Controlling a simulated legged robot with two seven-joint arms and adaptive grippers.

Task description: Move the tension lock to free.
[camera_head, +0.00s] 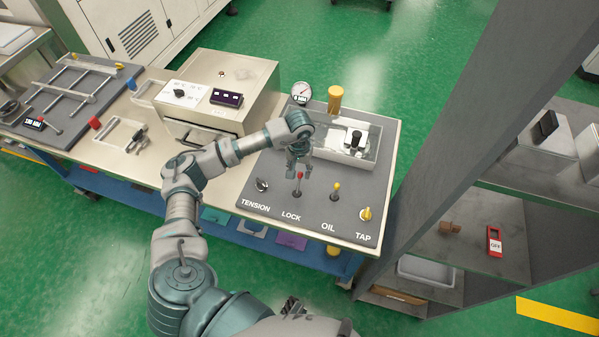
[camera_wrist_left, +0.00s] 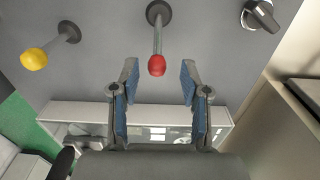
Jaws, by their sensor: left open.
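The tension lock is a lever with a red knob (camera_head: 299,175) on the grey panel, above the printed word LOCK. In the left wrist view its red knob (camera_wrist_left: 156,65) and grey shaft lie just beyond the fingertips, near the gap between them. My left gripper (camera_head: 298,162) is above and behind the lever in the head view. Its blue-padded fingers (camera_wrist_left: 160,85) are spread apart and empty. I cannot tell whether a finger touches the knob. My right gripper is not clearly in view.
The black tension knob (camera_head: 262,185) is left of the lever, and the yellow-knobbed oil lever (camera_head: 336,186) and yellow tap (camera_head: 366,213) are right. A clear-walled tray (camera_head: 372,150), round gauge (camera_head: 301,91) and yellow cylinder (camera_head: 335,98) stand behind. A beige control box (camera_head: 259,85) is left.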

